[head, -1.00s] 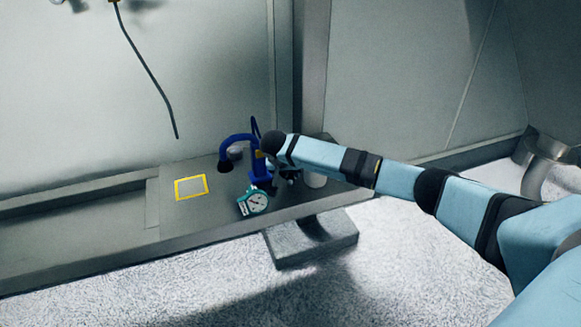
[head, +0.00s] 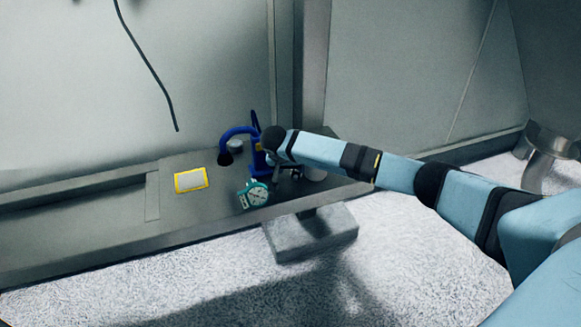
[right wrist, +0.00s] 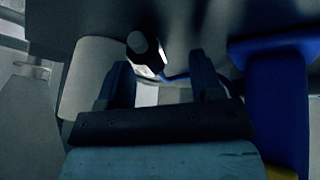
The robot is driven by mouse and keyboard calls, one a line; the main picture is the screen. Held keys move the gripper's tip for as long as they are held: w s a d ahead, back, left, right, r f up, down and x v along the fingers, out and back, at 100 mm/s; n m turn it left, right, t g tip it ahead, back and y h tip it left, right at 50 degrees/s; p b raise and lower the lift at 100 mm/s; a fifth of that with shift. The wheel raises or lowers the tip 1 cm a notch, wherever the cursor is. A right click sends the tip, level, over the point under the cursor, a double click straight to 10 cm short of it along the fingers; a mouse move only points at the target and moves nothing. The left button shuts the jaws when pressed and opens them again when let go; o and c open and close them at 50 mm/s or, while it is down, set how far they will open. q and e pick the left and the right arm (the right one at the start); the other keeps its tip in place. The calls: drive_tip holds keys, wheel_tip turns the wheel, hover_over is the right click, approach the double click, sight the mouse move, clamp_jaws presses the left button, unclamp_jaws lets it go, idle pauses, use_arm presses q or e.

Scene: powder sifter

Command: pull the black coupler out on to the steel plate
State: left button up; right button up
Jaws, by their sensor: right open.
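In the right wrist view a black cylindrical piece (right wrist: 145,46) with a pale end lies just beyond and partly between my right gripper's fingertips (right wrist: 160,66); I take it to be the coupler. The fingers are apart, and I cannot tell whether they touch it. In the head view my right gripper (head: 290,172) is small and partly hidden by its own arm, beside the blue stand (head: 260,160). The coupler cannot be made out there. The steel plate (head: 191,180), a grey rectangle with a yellow border, lies flat and bare on the bench, left of the stand. My left gripper is out of view.
A teal gauge (head: 257,195) stands at the bench's front, below the blue stand. A curved blue pipe with a black end (head: 225,158) hangs between stand and plate. A white cylinder (right wrist: 92,78) is close on the left in the wrist view. The grey bench (head: 190,215) is clear around the plate.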

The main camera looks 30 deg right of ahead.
drive_tip(key=shift+a+r, duration=0.2)
drive_tip(key=shift+r, duration=0.25)
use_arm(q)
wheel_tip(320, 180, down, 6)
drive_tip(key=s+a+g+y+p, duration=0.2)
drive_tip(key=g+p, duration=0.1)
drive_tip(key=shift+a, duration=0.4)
use_arm(e)
drive_tip(key=v, duration=1.2)
drive_tip(key=shift+r, duration=0.35)
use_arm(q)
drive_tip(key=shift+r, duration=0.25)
use_arm(e)
drive_tip(key=shift+s+a, duration=0.15)
drive_tip(key=shift+a, duration=0.05)
